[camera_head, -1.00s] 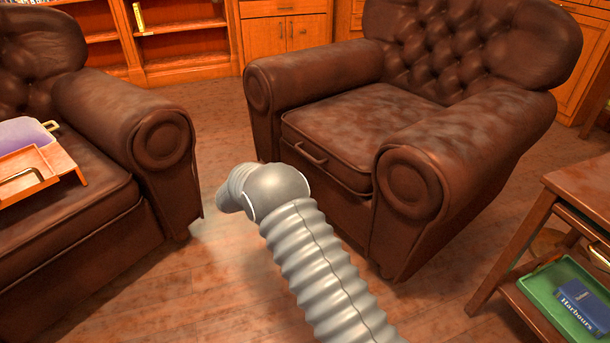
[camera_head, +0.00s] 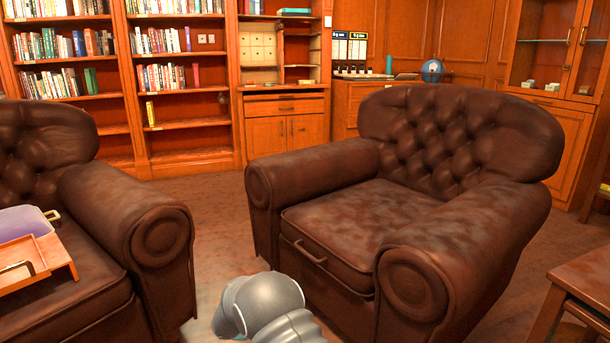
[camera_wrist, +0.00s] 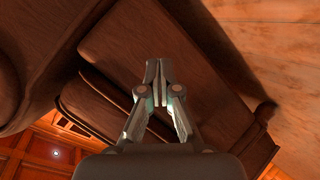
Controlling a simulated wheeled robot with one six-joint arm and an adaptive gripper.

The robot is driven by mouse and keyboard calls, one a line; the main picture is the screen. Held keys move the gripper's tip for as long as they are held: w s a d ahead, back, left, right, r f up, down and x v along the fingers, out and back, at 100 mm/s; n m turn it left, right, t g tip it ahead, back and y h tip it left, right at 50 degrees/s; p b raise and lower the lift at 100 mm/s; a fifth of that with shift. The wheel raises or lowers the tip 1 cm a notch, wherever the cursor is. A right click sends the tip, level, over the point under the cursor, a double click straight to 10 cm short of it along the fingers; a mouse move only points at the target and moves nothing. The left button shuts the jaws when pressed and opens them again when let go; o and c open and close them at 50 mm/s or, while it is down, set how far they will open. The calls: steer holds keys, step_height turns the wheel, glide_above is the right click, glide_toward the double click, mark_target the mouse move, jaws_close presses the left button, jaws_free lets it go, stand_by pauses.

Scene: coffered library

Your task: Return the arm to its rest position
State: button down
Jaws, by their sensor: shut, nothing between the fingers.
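My gripper (camera_wrist: 159,82) shows in the wrist view with its two fingers together, and nothing is between them. It points toward the dark brown leather of an armchair, with wooden floor at the upper right of that view. In the head view, only my grey arm shows, at the bottom centre, in front of the brown armchair (camera_head: 340,235). The gripper itself is out of the head view.
A second leather armchair (camera_head: 75,215) stands at the left, with an orange tray (camera_head: 50,262) and a purple item (camera_head: 25,221) on its seat. A wooden table (camera_head: 590,285) is at the right edge. Bookshelves (camera_head: 130,85) line the back wall. Floor shows between the armchairs.

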steer(key=s+d+r+n+y+p, duration=0.1)
steer(key=s+d+r+y+p, duration=0.2)
steer(key=s+r, duration=0.9)
steer(key=s+d+r+y+p, duration=0.4)
steer(key=s+d+r, duration=0.5)
steer(key=r, duration=0.7)
steer(key=s+d+r+n+y+p, duration=0.1)
steer(key=s+d+r+y+p, duration=0.2)
steer(key=s+r, duration=1.2)
steer(key=s+d, duration=0.1)
steer(key=d, duration=0.2)
steer(key=shift+d+n+t+y+p, duration=0.25)
steer(key=shift+n+t+y+p, duration=0.05)
steer(key=shift+t+y+p, duration=0.1)
steer(key=shift+s+r, duration=0.1)
